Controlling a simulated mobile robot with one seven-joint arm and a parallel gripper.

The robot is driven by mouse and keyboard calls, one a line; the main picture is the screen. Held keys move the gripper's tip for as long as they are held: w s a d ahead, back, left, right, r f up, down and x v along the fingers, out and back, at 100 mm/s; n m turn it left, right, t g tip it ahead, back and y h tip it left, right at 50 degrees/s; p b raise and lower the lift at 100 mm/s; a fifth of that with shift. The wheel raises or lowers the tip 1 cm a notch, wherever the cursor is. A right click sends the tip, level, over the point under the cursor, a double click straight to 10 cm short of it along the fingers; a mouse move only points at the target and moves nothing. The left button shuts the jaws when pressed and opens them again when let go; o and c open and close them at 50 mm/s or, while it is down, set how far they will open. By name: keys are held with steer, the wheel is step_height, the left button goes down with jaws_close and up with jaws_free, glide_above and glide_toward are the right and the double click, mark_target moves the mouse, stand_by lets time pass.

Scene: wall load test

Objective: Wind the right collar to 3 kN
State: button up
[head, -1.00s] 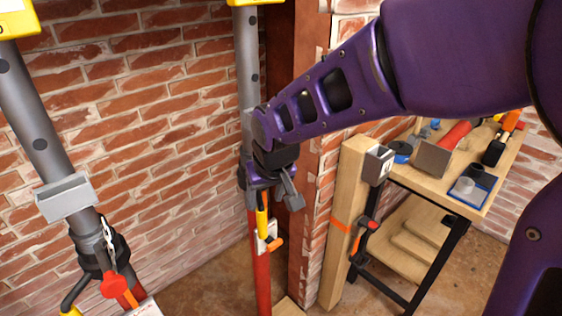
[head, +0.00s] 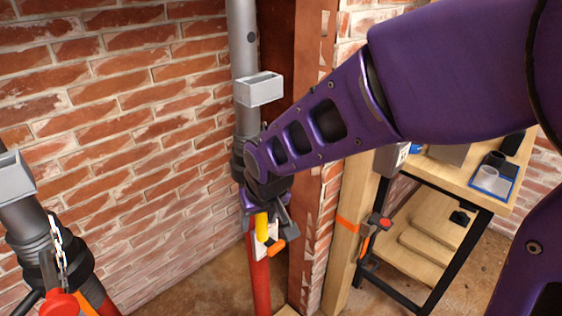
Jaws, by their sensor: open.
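The right prop has a grey upper tube (head: 243,40) and a red lower tube (head: 260,275), standing close to the brick wall. Its dark collar (head: 238,165) shows only as a sliver; my arm and gripper hide the rest. My gripper (head: 266,214) is open in front of the prop at collar height. A yellow grip (head: 262,227) shows just below and between the fingers. I cannot tell whether the fingers touch it. An orange-tipped part with a white plate (head: 271,246) sits under it. No load reading is in view.
The left prop's black collar (head: 72,262), with chain and red knob (head: 60,304), is at lower left. A grey box (head: 259,90) is on the right prop. A timber post (head: 349,215) with an orange strap and a tool bench (head: 458,178) stand right. Floor between the props looks clear.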

jaws_close()
stand_by(0.3)
stand_by(1.1)
